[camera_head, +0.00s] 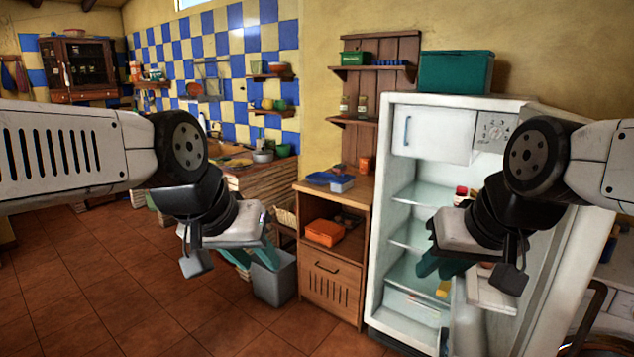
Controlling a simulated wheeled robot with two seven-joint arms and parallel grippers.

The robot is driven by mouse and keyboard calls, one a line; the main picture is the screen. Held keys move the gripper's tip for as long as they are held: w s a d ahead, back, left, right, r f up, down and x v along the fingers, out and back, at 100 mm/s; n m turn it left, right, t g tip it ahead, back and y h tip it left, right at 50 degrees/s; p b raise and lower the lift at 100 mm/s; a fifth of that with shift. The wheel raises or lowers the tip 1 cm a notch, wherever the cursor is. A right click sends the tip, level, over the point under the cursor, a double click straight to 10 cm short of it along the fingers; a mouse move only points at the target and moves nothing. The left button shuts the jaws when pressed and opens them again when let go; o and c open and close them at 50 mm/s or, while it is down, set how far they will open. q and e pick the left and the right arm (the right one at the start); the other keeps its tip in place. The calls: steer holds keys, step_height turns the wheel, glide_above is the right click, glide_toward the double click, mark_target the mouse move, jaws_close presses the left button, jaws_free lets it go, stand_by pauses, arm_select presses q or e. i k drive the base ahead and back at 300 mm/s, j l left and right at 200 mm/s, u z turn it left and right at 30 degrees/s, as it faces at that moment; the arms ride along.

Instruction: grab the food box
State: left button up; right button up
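Several boxes could be the food box, and I cannot tell which it is. An orange box (325,232) lies in the open shelf of the wooden cabinet. A large green box (455,71) stands on the fridge. My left gripper (250,258) hangs over the floor left of the cabinet, its teal fingers apart and empty. My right gripper (442,266) is in front of the open fridge, its teal fingers apart, with nothing visible between them.
The white fridge (432,132) stands open at right, with items on its shelves partly hidden by my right arm. The wooden cabinet (331,284) stands beside it. A grey bin (273,279) is on the floor behind my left gripper. The tiled floor (120,285) at left is clear.

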mark_target(335, 188)
steer(key=i+j, duration=1)
steer(key=i+l, duration=0.1)
steer(key=i, duration=0.35)
steer(key=i+l+u, duration=0.1)
steer(key=i, duration=0.35)
steer(key=i+l, duration=0.15)
steer(key=l, duration=0.2)
steer(key=i+l, duration=0.2)
steer(key=l, duration=0.15)
steer(key=i+l, duration=0.15)
steer(key=l, duration=0.25)
